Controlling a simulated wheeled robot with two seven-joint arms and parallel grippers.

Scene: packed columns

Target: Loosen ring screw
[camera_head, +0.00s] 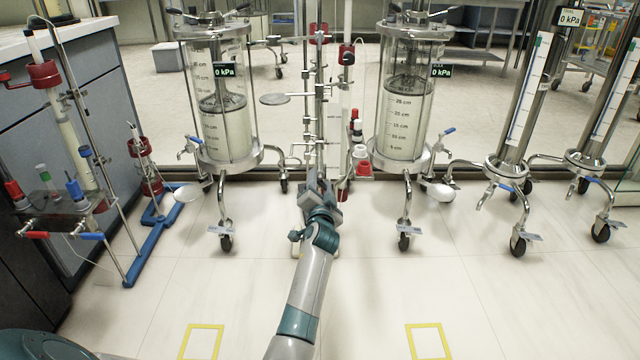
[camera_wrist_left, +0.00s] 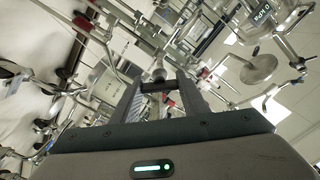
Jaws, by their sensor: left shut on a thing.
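My left gripper (camera_head: 318,190) is at the lower part of the metal stand in the middle, between the two glass columns. In the left wrist view its two fingers (camera_wrist_left: 162,88) are shut on a small grey rounded piece (camera_wrist_left: 159,74), which looks like the ring screw. The fingers and the stand hide most of it, and I cannot tell its turn. In the head view the gripper covers it. My right gripper is not in view.
A left glass column (camera_head: 224,130) and a right glass column (camera_head: 402,125) stand on wheeled frames beside my left arm. Slim steel columns (camera_head: 515,130) stand at the right. A blue-footed stand (camera_head: 150,245) is at the left. The floor in front is clear.

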